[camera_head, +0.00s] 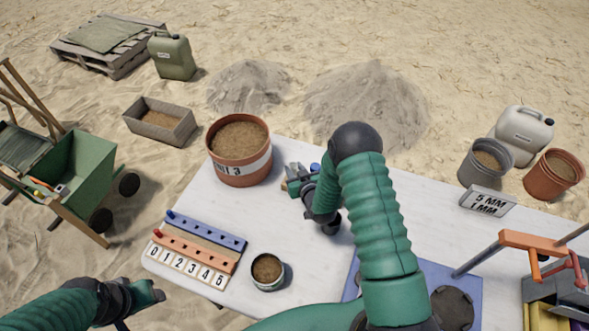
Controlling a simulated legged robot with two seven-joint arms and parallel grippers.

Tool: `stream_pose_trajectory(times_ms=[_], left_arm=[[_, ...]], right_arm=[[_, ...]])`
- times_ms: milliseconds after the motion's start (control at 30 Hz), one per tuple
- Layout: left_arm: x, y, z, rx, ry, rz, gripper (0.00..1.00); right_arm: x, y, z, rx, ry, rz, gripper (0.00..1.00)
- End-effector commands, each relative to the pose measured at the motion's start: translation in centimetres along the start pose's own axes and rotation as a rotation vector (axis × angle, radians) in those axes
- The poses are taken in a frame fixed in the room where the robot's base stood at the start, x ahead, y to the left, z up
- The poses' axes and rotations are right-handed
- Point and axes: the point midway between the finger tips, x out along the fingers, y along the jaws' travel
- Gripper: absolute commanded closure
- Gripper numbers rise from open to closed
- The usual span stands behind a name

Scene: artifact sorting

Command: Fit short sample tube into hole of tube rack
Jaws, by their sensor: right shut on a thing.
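The tube rack (207,238) lies at the left front of the white table, with a blue row, an orange row and number tiles 0 to 5. A blue-topped peg or tube (170,215) and a red-topped one (157,232) stand at its left end. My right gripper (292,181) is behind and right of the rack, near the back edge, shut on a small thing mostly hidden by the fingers. A blue bit (315,167) and a tan bit show beside it; I cannot tell if either is the short sample tube. My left gripper (156,293) is off the table's front left; its opening is unclear.
A large terracotta pot (239,150) of soil stands left of my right gripper. A small can (267,271) of soil stands right of the rack. A sieve sign (487,201) and an orange-handled tool (533,243) are at the right. Bare table lies between rack and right gripper.

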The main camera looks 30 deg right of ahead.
Motion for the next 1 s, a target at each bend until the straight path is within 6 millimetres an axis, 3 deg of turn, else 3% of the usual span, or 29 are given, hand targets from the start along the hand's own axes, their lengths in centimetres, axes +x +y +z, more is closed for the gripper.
stream_pose_trajectory(times_ms=[467,500,667,1000], left_arm=[[1.14,0.0,0.27,0.0,0.0,0.0,0.48],[1.03,0.0,0.24,0.0,0.0,0.0,0.48],[1.0,0.0,0.23,0.0,0.0,0.0,0.48],[1.02,0.0,0.24,0.0,0.0,0.0,0.48]], right_arm=[[0.51,0.0,1.21,0.0,0.0,0.0,1.0],[0.46,0.0,1.08,0.0,0.001,0.0,0.66],[0.45,0.0,1.07,0.0,0.0,0.0,0.45],[0.26,0.0,1.11,0.0,-0.001,0.0,0.45]])
